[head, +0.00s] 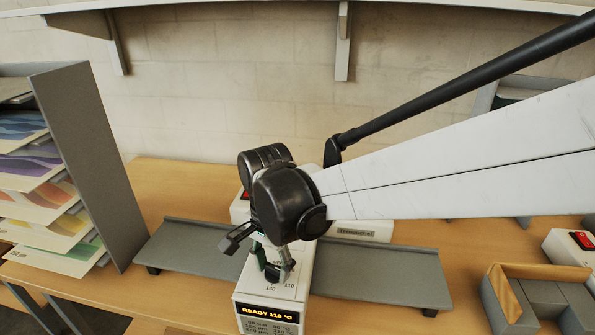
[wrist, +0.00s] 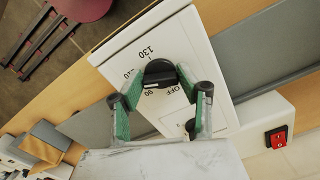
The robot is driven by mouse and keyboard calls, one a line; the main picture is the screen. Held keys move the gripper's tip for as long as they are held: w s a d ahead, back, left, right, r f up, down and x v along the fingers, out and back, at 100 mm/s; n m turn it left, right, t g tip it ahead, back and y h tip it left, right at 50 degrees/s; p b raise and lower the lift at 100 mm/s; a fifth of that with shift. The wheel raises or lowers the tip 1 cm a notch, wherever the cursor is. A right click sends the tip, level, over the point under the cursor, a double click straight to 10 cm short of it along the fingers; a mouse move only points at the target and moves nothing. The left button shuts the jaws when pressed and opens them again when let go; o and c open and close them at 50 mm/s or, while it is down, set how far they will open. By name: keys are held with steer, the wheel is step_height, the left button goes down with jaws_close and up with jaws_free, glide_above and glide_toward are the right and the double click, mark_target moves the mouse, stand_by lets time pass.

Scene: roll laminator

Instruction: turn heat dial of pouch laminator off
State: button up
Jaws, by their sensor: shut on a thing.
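The white pouch laminator (head: 301,262) stands on the wooden table below my arm. Its display (head: 268,309) reads "READY 110 °C". The black heat dial (wrist: 159,72) shows in the wrist view, with 130, 110, 90 and OFF printed around it. My gripper (wrist: 157,90) is shut on the dial, with one green-padded finger on each side of it. In the head view my gripper (head: 277,270) reaches down onto the laminator's top and partly hides the dial. I cannot tell exactly which mark the dial points to.
A second black knob (wrist: 190,126) and a red switch (wrist: 277,137) are near the dial. Grey trays (head: 190,250) extend on both sides of the laminator. A paper rack (head: 85,150) stands left. A grey box with wooden edging (head: 505,292) and a white unit with a red switch (head: 581,241) stand right.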

mark_target(276, 267)
steer(key=n+b, duration=0.2)
steer(key=n, duration=0.4)
steer(key=shift+d+f, duration=0.1)
steer(key=n+b, duration=0.1)
steer(key=n, duration=0.4)
steer(key=shift+d+n+b, duration=0.1)
steer(key=shift+n+b, duration=0.2)
steer(key=n+b, duration=0.1)
steer(key=n, duration=0.9)
steer(key=shift+w+d+b, duration=0.1)
steer(key=shift+w+b, duration=0.05)
steer(key=shift+b, duration=0.2)
steer(key=shift+n, duration=0.5)
steer(key=o, duration=1.1)
steer(key=shift+o, duration=0.2)
steer(key=shift+r, duration=0.2)
step_height(276, 267, up, 12)
